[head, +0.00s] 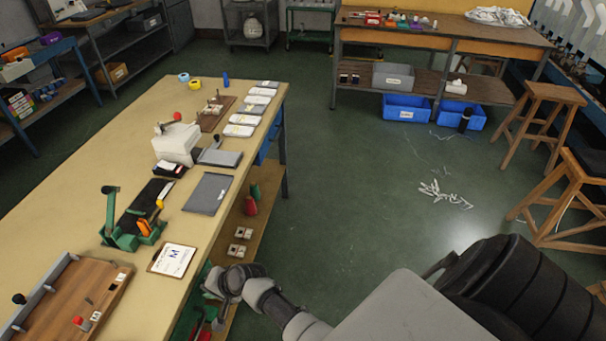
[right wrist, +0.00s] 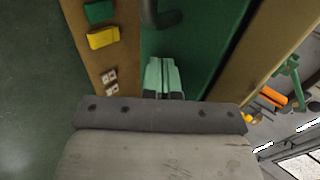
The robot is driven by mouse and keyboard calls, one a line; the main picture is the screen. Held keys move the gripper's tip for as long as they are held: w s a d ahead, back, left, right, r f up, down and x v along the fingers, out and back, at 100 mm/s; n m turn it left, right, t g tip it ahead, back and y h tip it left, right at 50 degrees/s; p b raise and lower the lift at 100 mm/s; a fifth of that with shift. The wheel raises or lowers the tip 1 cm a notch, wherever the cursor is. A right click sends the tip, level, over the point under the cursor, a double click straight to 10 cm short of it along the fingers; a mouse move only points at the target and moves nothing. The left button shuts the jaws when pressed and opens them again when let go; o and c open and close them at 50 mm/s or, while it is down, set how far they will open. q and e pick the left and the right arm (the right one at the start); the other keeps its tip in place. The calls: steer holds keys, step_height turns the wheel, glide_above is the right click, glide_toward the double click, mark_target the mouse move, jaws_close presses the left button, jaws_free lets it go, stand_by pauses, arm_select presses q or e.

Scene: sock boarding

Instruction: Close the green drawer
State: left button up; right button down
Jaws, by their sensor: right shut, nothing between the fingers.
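The green drawer (head: 187,318) is under the front edge of the long tan workbench in the head view. Red and dark items show beside its green surfaces, and much of it is hidden by the bench top and my right arm. In the right wrist view a broad green face (right wrist: 200,45) with a dark curved handle (right wrist: 152,12) lies beyond my fingers. My right gripper (right wrist: 165,75) is shut and empty, its pale fingers pointing at this green face; I cannot tell whether they touch it. In the head view the right gripper (head: 212,284) is beside the bench edge. My left gripper is out of view.
The workbench top (head: 125,150) carries a clipboard (head: 173,259), a green press (head: 122,235) and grey boards. A lower shelf (right wrist: 90,20) holds yellow and green bins and small white boxes. Open green floor lies to the right; wooden stools (head: 545,100) stand farther off.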

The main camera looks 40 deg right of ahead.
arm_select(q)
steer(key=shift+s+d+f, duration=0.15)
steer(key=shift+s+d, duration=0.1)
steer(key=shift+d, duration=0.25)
arm_select(e)
steer(key=shift+w+a+r, duration=0.15)
steer(key=shift+w+a, duration=0.3)
steer(key=shift+w, duration=0.05)
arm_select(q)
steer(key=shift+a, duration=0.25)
arm_select(e)
steer(key=shift+w+r, duration=0.1)
